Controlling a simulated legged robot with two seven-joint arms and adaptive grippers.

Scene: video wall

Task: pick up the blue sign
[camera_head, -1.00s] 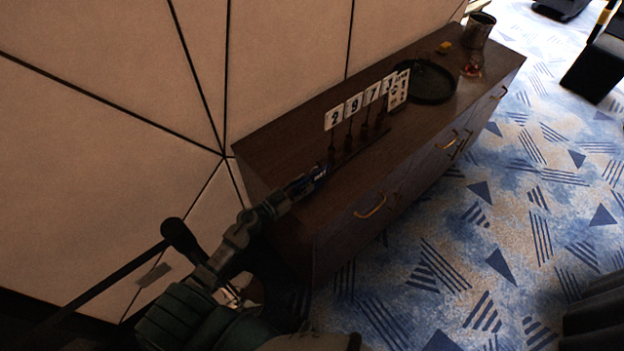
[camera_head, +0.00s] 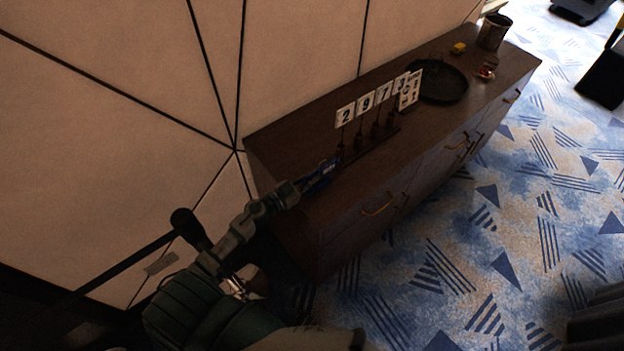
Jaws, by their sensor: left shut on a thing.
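The blue sign (camera_head: 326,172) is a small dark blue piece with pale lettering, at the left end of the brown cabinet's top. My left gripper (camera_head: 312,182) reaches in from the lower left and is shut on the sign. The fingers hide part of it. I cannot tell whether the sign is clear of the cabinet top or touching it. My right gripper is not in view.
The cabinet (camera_head: 290,150) stands along a panelled wall. Number cards (camera_head: 366,102) on a dark stand are just beyond the sign. A black round tray (camera_head: 443,84), a metal can (camera_head: 494,32) and a yellow block (camera_head: 458,48) are farther back. Patterned carpet lies at right.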

